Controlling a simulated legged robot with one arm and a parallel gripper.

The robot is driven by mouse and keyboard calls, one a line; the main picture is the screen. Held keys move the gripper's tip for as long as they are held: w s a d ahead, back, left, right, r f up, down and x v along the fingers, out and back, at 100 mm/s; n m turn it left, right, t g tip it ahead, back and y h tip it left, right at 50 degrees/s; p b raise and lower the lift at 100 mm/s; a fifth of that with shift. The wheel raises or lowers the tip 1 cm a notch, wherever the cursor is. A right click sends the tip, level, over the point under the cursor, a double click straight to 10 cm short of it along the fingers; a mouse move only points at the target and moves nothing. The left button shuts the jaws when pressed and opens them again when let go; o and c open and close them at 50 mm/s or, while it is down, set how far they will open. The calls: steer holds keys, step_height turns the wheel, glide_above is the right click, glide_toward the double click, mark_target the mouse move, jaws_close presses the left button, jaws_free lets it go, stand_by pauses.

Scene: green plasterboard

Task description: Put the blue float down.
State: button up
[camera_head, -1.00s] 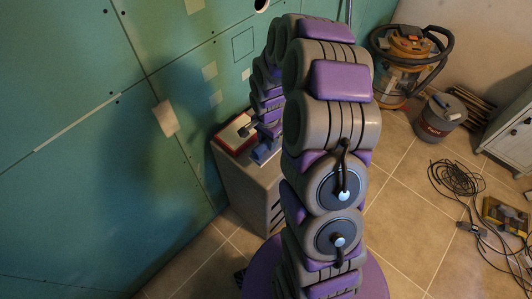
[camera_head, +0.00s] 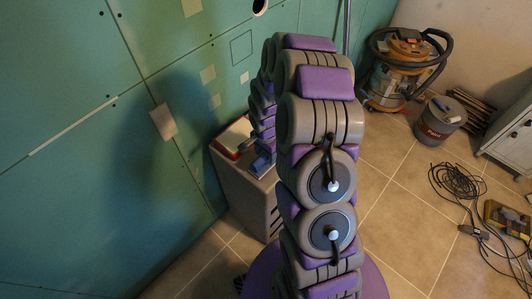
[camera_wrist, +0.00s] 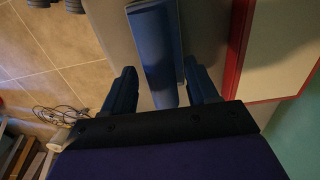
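The blue float (camera_wrist: 153,38) lies on the top of a grey cabinet (camera_wrist: 108,22), with its long blue part between my fingers in the wrist view. My gripper (camera_wrist: 160,72) has its two blue fingers spread, one on each side of the float. A gap shows on the left side; the right finger is closer, and I cannot tell whether it touches. In the head view the float (camera_head: 261,166) shows as a small blue patch on the cabinet (camera_head: 246,186), and my arm hides most of my gripper.
A red-edged case with a pale top (camera_head: 234,137) sits beside the float on the cabinet, near the green wall (camera_head: 90,150). A vacuum (camera_head: 402,70), a bucket (camera_head: 438,120) and loose cables (camera_head: 456,180) stand or lie on the tiled floor to the right.

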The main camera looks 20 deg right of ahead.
mark_target(262, 154)
steer(key=shift+o, duration=0.3)
steer(key=shift+a, duration=0.35)
steer(key=shift+f, duration=0.2)
step_height(262, 154, up, 17)
steer(key=p, duration=0.3)
steer(key=s+a+r+n, duration=0.3)
steer(key=s+r+n, duration=0.1)
steer(key=s, duration=0.6)
steer(key=s+a+r+n+g, duration=0.1)
steer(key=s+a+r+n, duration=0.2)
steer(key=s, duration=0.7)
steer(key=s+a+r+n, duration=0.3)
steer(key=s+r+n, duration=0.3)
steer(key=s, duration=0.4)
steer(key=shift+s+a+r+n+g, duration=0.2)
steer(key=shift+a+r+n+g, duration=0.15)
steer(key=shift+r, duration=0.35)
steer(key=shift+w, duration=0.15)
